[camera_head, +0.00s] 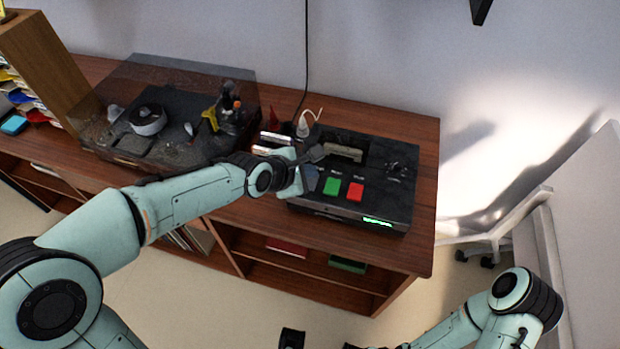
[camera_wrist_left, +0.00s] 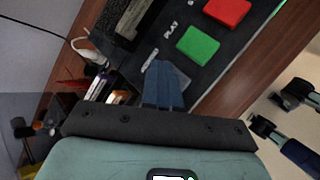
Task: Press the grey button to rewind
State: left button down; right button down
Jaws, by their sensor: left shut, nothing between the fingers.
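The black tape-player box (camera_head: 345,210) stands on the wooden shelf top, with a green button (camera_head: 331,186) and a red button (camera_head: 356,191) in a row. The grey button's place, left of the green one, is covered by my left gripper (camera_head: 312,178), so I cannot make the button out clearly. In the left wrist view the shut blue-grey fingers (camera_wrist_left: 165,86) are over the box beside the green button (camera_wrist_left: 198,45). Whether they touch the button I cannot tell. My right gripper (camera_head: 320,342) is low at the bottom edge, its dark fingers apart and empty.
A white plug with a cable (camera_head: 303,127) and small boxes (camera_head: 272,140) lie behind the gripper. A wooden rack (camera_head: 45,60) stands far left. The shelf top right of the box is clear.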

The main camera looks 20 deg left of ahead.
pick_arm(q)
jog(key=shift+f, duration=0.1)
jog(key=shift+f+b, duration=0.3)
jog(key=shift+f, duration=0.05)
jog(key=shift+f+b, duration=0.35)
jog(key=shift+f, duration=0.2)
dwell(0.8)
jog(key=shift+r, duration=0.1)
jog(key=shift+r+p, duration=0.8)
jog(key=shift+r, duration=0.05)
notch_tip(320, 180, up, 5)
jog(key=p, duration=0.4)
jog(key=shift+r, duration=0.1)
dwell(0.7)
